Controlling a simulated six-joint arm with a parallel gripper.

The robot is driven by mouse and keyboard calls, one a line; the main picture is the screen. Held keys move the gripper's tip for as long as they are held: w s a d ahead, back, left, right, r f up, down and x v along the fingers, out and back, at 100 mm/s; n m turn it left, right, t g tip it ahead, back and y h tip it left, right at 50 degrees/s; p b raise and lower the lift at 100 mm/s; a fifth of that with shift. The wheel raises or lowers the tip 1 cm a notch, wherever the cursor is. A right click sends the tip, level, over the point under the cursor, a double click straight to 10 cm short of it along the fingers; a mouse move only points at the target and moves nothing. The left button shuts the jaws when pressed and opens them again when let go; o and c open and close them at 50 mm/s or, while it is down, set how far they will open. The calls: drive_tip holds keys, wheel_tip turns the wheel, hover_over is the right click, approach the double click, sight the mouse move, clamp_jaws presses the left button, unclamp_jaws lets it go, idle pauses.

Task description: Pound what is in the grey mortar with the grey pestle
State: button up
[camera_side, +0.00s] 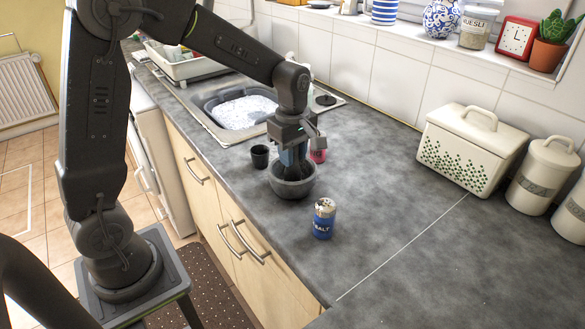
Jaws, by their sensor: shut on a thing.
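The grey mortar (292,187) stands upright on the dark counter in front of the sink. My gripper (293,158) is directly above it, pointing down, with its fingertips close to the mortar's opening. The gripper is shut on the grey pestle, which is largely hidden by the fingers and the mortar's rim. The pestle's lower end appears to be inside the bowl, but I cannot tell whether it touches the bottom. The contents of the mortar cannot be made out.
A black cup (260,157) stands just left of the mortar and a pink-red item (318,156) just behind it. A blue salt shaker (324,219) stands front right. The soapy sink (243,108) is behind. The counter's right side is clear up to the white bread bin (470,150).

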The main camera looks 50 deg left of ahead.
drive_tip(key=shift+f, duration=0.25)
drive_tip(key=shift+r, duration=0.15)
drive_tip(key=shift+r, duration=0.25)
drive_tip(key=shift+r, duration=2.65)
drive_tip(key=shift+r, duration=0.1)
drive_tip(key=shift+r, duration=1.6)
